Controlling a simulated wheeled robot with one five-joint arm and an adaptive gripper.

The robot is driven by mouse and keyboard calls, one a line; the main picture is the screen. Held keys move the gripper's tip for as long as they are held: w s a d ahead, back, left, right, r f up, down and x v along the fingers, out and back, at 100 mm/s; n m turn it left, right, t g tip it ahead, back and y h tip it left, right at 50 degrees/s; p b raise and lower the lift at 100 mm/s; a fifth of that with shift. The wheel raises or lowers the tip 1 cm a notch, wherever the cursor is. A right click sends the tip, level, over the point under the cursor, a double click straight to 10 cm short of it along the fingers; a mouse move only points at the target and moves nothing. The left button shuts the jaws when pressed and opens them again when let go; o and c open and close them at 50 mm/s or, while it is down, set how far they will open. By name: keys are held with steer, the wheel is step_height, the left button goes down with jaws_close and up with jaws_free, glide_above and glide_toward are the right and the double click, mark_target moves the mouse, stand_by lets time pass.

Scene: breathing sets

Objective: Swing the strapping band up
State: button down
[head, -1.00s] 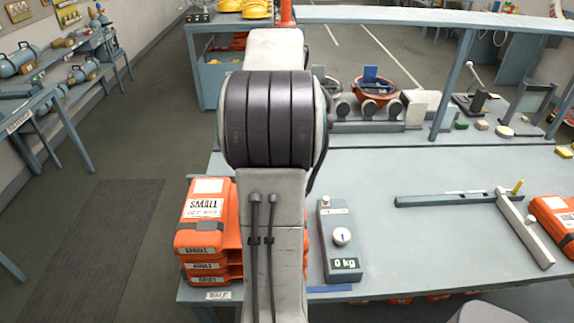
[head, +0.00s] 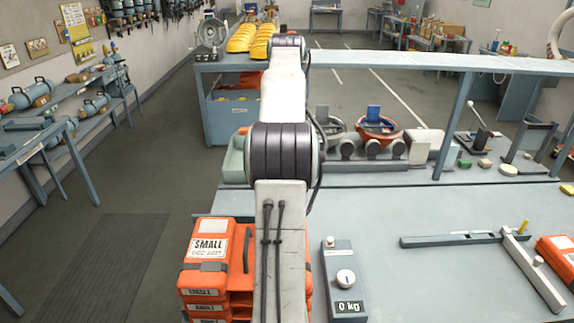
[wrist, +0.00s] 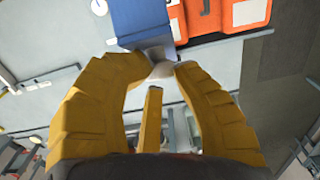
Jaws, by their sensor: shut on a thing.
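In the wrist view, my gripper (wrist: 160,70) has its two yellow fingers closed in on a small grey-white tab (wrist: 158,54). The tab sits at the end of a flat blue piece (wrist: 146,22), which seems to be the strapping band. The blue piece runs out of the top of the picture, so its far end is hidden. In the head view my arm fills the middle, and neither my gripper nor the band shows.
Orange cases marked SMALL (head: 207,258) are stacked at the left of the bench (head: 420,210). A scale reading 0 kg (head: 343,280) stands right of my arm. A grey bar fixture (head: 450,240) lies farther right. Open floor (head: 150,200) lies at left.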

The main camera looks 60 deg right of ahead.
steer(key=shift+w+d+f, duration=0.1)
steer(key=shift+w+d, duration=0.55)
steer(key=shift+d, duration=0.35)
steer(key=c, duration=1.4)
jaws_free()
steer(key=o, duration=0.5)
steer(key=shift+w+d, duration=0.2)
steer(key=shift+d, duration=0.1)
steer(key=shift+c, duration=0.2)
steer(key=shift+s, duration=0.1)
